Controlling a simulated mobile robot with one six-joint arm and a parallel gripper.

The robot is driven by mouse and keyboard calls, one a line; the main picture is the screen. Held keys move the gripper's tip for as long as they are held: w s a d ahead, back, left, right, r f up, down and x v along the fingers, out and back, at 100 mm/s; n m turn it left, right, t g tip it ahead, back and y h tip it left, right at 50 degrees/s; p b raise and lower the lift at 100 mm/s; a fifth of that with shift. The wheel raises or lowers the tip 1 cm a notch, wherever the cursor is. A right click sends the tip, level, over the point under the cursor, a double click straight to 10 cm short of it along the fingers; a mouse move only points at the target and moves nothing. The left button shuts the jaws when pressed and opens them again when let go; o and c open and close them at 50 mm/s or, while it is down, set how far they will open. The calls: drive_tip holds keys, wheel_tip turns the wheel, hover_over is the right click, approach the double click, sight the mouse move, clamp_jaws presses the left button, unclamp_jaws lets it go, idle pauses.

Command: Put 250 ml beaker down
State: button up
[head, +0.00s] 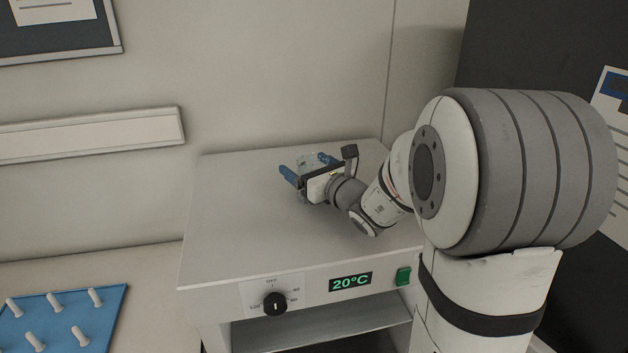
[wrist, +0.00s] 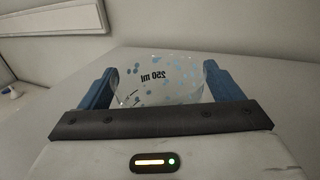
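The clear 250 ml beaker (wrist: 160,80), with black lettering and blue specks, is between the two blue fingers of my gripper (wrist: 160,88) in the wrist view. The fingers meet its left and right sides, and the gripper's dark bar hides its lower part. In the head view my gripper (head: 306,170) is low over the rear part of the heating cabinet's light top (head: 240,215). The beaker (head: 309,163) shows only faintly there between the fingers. I cannot tell whether its base touches the top.
The cabinet front has a black dial (head: 275,304), a 20°C display (head: 350,282) and a green switch (head: 403,276). A blue peg board (head: 60,320) lies at lower left. A wall stands behind the cabinet. The cabinet top around my gripper is clear.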

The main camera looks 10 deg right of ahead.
drive_tip(key=c, duration=1.2)
